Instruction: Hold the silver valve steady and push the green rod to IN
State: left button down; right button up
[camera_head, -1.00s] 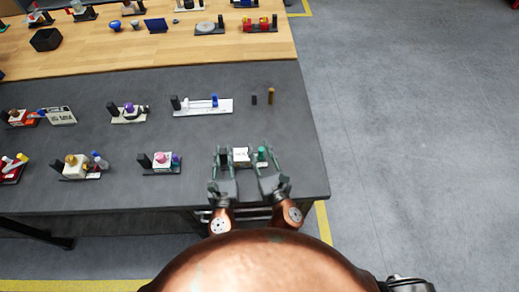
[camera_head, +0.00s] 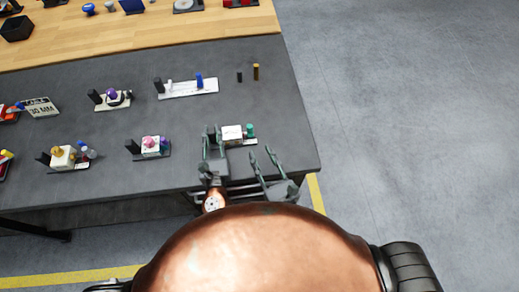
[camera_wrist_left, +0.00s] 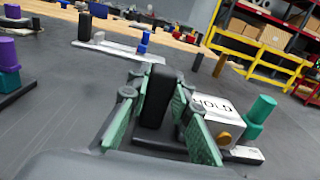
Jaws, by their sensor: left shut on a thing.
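The silver-white valve block (camera_head: 232,132) stands near the table's front right corner. In the left wrist view, the valve block (camera_wrist_left: 212,108) reads "HOLD" and has a brass-coloured knob low on its front. The green rod (camera_head: 250,130) is at its right end and also shows in the left wrist view (camera_wrist_left: 260,112). A black post (camera_wrist_left: 156,97) stands at the left end of the same base. My left gripper (camera_head: 213,138) is shut on this post, with green-padded fingers on both sides. My right gripper (camera_head: 262,160) is open and empty, in front of the valve and apart from it.
A pink-topped unit (camera_head: 151,145) stands to the left on the dark table (camera_head: 95,135). A white plate with a blue peg (camera_head: 199,80) lies behind. Two small pegs (camera_head: 256,72) stand at the back right. The table's right edge is close by.

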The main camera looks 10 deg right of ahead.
pick_arm(q)
jog(key=shift+f, duration=0.35)
jog(key=c, duration=2)
grip_release()
jog(key=o, duration=0.3)
jog(key=shift+r, duration=0.15)
